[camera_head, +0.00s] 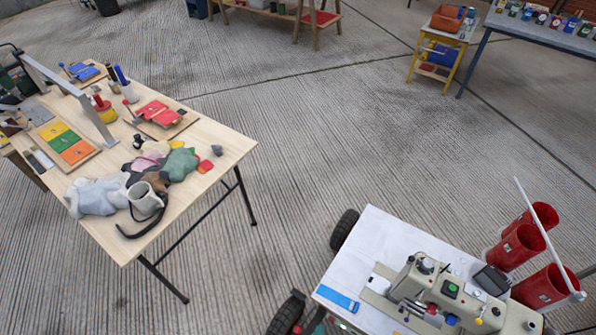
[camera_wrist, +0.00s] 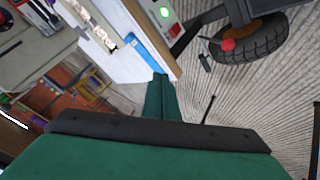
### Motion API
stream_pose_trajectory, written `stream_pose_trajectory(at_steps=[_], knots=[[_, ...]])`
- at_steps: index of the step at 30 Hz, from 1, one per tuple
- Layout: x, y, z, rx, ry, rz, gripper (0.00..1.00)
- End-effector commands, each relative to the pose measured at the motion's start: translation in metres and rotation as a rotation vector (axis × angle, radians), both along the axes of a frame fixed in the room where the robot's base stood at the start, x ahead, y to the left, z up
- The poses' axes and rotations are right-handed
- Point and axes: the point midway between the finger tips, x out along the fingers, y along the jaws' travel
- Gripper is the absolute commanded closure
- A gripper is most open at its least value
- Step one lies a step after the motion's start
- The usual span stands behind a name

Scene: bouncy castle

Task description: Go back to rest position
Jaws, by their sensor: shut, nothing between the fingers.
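My gripper (camera_wrist: 160,80) shows in the wrist view as two dark green fingers pressed together, with a black bar across their base. It is shut and holds nothing. In the wrist view its tips overlap the edge of a white top (camera_wrist: 126,59), close to a blue strip (camera_wrist: 146,50); I cannot tell whether they touch it. The head view does not clearly show my gripper. There the white top (camera_head: 362,248) with the blue strip (camera_head: 337,298) lies at the lower right.
A wooden table (camera_head: 218,143) at left carries fabric pieces, a grey mug (camera_head: 145,198) and boards. A beige machine (camera_head: 420,290) and red cylinders (camera_head: 520,245) stand at lower right. A yellow-legged stand (camera_head: 447,82) and blue table (camera_head: 545,36) are at upper right. The floor between is clear.

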Motion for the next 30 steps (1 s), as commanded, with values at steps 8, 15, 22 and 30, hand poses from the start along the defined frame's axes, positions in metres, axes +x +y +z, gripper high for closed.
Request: stream_pose_trajectory(at_steps=[8,15,22,30], knots=[[-0.055,0.048,0.089,0.225,-0.205,0.083,1.00],[-0.088,0.068,0.201,0.387,-0.417,0.101,1.00],[-0.104,0.069,0.292,0.478,-0.584,0.089,1.00],[-0.107,0.068,0.320,0.502,-0.638,0.083,1.00]])
